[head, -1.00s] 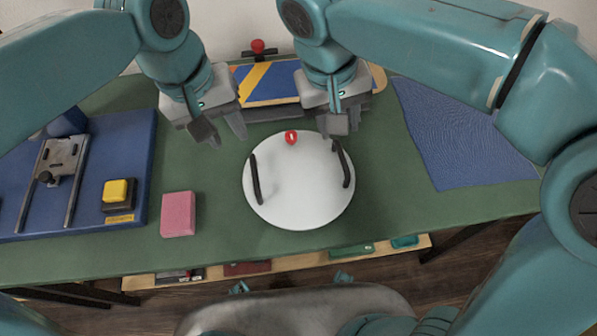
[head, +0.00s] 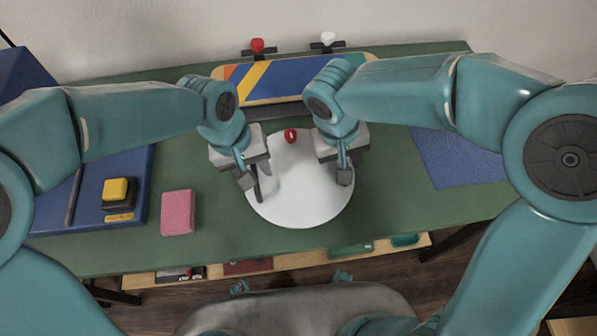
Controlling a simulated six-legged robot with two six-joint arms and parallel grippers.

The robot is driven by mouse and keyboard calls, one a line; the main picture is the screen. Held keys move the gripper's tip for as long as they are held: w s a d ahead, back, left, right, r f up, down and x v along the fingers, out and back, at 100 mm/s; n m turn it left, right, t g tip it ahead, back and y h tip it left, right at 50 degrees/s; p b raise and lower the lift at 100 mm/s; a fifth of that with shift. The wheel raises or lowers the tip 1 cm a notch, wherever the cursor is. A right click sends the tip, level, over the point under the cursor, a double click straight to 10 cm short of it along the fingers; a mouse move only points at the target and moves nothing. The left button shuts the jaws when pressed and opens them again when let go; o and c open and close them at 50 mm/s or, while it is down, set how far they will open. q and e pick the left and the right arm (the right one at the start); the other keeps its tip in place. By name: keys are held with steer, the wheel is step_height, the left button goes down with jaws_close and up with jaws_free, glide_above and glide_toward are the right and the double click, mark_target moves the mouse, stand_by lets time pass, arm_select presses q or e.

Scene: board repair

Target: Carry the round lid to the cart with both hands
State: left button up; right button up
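The round white lid (head: 300,195) lies on the green table with a small red piece (head: 291,135) at its far edge. My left gripper (head: 252,184) is at the lid's left handle, a dark bar (head: 257,188) that partly shows beside the fingers. My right gripper (head: 343,174) is over the lid's right side and hides the right handle. I cannot tell whether either gripper is open or shut on its handle. No cart can be made out in view.
A pink block (head: 178,212) and a yellow button on a dark base (head: 117,192) are to the left. A colourful skateboard deck (head: 290,83) lies at the back. A blue cloth (head: 455,160) is at the right. The green table (head: 225,225) is bare around the lid's near side.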

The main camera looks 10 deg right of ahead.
arm_select(q)
jaws_close()
arm_select(e)
jaws_close()
arm_select(q)
steer(key=shift+r, duration=0.15)
arm_select(e)
steer(key=shift+r, duration=0.1)
stand_by(0.9)
